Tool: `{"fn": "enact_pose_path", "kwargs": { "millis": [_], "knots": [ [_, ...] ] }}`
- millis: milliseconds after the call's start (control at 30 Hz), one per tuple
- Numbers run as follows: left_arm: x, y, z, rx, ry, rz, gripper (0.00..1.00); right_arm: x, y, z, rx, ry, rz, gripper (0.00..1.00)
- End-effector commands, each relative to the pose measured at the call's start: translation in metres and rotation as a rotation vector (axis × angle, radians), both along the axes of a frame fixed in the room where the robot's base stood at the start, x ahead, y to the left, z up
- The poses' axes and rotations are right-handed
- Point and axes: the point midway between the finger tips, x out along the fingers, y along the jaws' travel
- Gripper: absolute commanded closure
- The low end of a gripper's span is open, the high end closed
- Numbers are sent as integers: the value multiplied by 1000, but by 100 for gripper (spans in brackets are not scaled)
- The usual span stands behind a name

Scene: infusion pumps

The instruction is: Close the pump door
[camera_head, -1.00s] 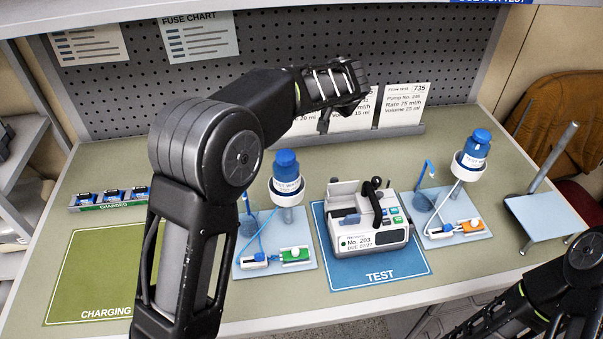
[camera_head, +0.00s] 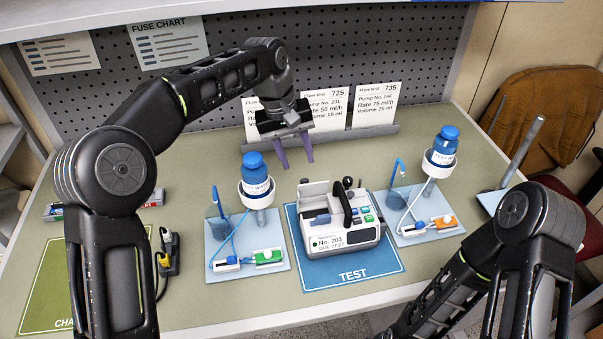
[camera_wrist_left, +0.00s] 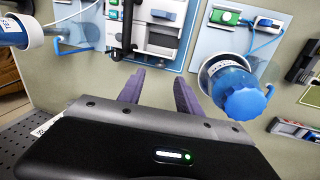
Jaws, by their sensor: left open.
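The white and grey pump labelled No. 203 (camera_head: 345,238) sits on the blue TEST mat (camera_head: 350,275). Its upper part shows a raised light panel at the back left (camera_head: 313,188) and a black handle standing up (camera_head: 347,205). I cannot clearly tell which part is the door. My left gripper (camera_head: 294,160) hangs open and empty, fingers down, behind and left of the pump and apart from it. In the left wrist view, the open fingers (camera_wrist_left: 158,88) point toward the bench, with the pump (camera_wrist_left: 165,22) at the top. My right gripper is out of view.
Bottle stands flank the pump: one with a blue-capped bottle (camera_head: 256,185) on the left, another (camera_head: 441,150) on the right. Flow-test cards (camera_head: 325,108) stand behind the gripper. A yellow and black item (camera_head: 168,252) is at the left. Bare bench lies behind the pump.

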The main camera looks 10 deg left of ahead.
Motion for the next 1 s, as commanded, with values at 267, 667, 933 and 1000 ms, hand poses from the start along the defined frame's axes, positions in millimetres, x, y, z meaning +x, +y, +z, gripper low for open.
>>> {"fn": "enact_pose_path", "kwargs": {
  "millis": [267,667,933,1000],
  "knots": [
    [1,-9,-41,1,4,-2,59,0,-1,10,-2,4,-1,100],
    [3,-13,-64,1,0,0,59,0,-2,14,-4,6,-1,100],
    [3,-13,-64,1,0,-1,73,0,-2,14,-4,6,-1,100],
    [3,-13,-64,1,0,-1,78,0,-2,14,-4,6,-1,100]
  ]
}}
